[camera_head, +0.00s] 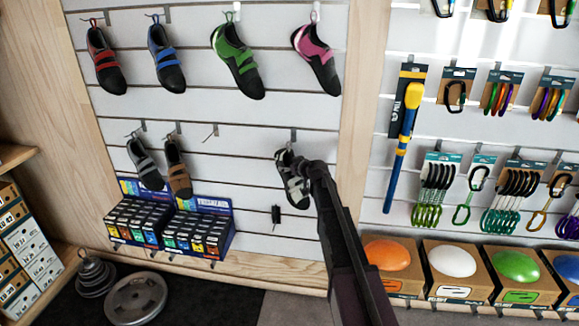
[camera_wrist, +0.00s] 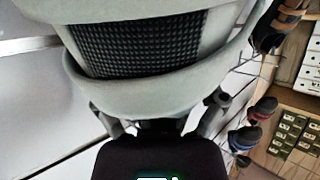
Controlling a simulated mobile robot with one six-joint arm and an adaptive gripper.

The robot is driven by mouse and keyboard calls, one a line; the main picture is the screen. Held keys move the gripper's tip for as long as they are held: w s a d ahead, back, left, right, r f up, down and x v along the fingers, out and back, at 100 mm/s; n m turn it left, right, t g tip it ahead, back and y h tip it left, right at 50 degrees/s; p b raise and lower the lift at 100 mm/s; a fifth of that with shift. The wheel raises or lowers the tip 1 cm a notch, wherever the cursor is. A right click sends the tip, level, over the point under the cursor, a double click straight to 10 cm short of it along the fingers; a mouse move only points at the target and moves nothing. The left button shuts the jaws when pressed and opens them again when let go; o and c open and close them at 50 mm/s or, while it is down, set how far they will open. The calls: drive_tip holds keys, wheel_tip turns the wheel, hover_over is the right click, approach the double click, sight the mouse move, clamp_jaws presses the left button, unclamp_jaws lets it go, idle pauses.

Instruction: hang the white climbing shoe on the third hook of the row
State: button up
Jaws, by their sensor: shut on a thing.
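The white climbing shoe (camera_head: 292,185), pale with black patches, is at the right end of the lower row, toe down. In the wrist view its pale body with a black textured panel (camera_wrist: 140,45) fills the top. My gripper (camera_head: 306,166) is shut on it from the right; its fingers also show in the wrist view (camera_wrist: 160,118). The fourth hook (camera_head: 293,136) is just above the shoe; I cannot tell whether the shoe's loop is on it. The third hook (camera_head: 211,132) is empty, to the left.
A grey shoe (camera_head: 145,163) and a brown shoe (camera_head: 178,168) hang on the first two hooks. Several shoes hang in the row above. A small black item (camera_head: 276,215) hangs below left of the white shoe. Blue display boxes (camera_head: 170,222) stand lower left.

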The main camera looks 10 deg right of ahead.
drive_tip(key=shift+s+a+r, duration=0.1)
drive_tip(key=shift+s+a, duration=0.15)
drive_tip(key=shift+s, duration=0.5)
drive_tip(key=shift+s, duration=0.15)
drive_tip(key=shift+s+a, duration=0.25)
drive_tip(key=shift+s, duration=0.5)
drive_tip(key=shift+s+a, duration=0.25)
drive_tip(key=shift+s, duration=0.5)
drive_tip(key=s+a+r+p, duration=0.1)
drive_tip(key=s+a, duration=0.1)
drive_tip(key=s, duration=0.6)
drive_tip(key=shift+s+a, duration=0.3)
drive_tip(key=shift+a, duration=0.1)
drive_tip(key=shift+r, duration=0.15)
idle(0.3)
wheel_tip(320, 180, up, 9)
drive_tip(key=p, duration=0.9)
drive_tip(key=shift+s, duration=0.1)
idle(0.5)
